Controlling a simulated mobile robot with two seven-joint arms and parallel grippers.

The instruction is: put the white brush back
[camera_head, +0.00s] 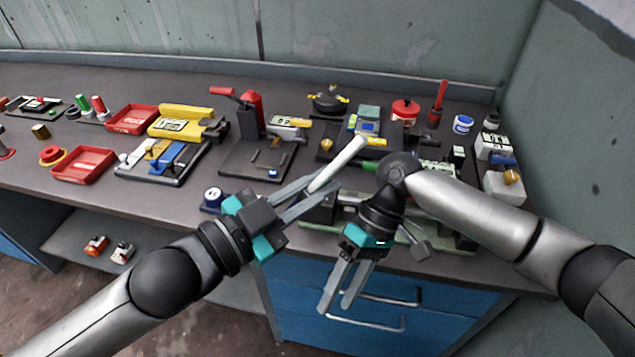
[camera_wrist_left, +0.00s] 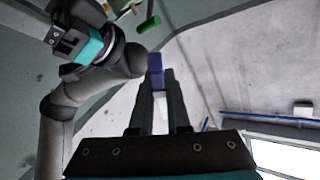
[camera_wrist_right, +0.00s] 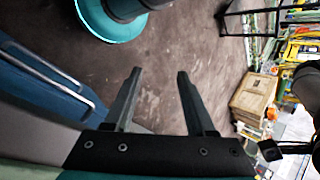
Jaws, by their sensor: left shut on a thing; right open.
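The white brush (camera_head: 337,163) is a pale stick held at a slant between the fingers of my left gripper (camera_head: 313,190), above the front of the bench. Its far end points up and to the right, towards the back of the bench. In the left wrist view the brush (camera_wrist_left: 159,108) lies between the two fingers, with a blue-looking part (camera_wrist_left: 155,70) further out. My left gripper is shut on it. My right gripper (camera_head: 340,295) is open and empty. It points down in front of the blue drawers; in the right wrist view only floor shows between its fingers (camera_wrist_right: 157,75).
The bench is crowded. A black and red press (camera_head: 250,115), a red pot (camera_head: 404,110), a red-handled tool (camera_head: 438,100) and a blue-white jar (camera_head: 462,124) stand towards the back. Red trays (camera_head: 84,165) are at left. My right forearm crosses above the right side.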

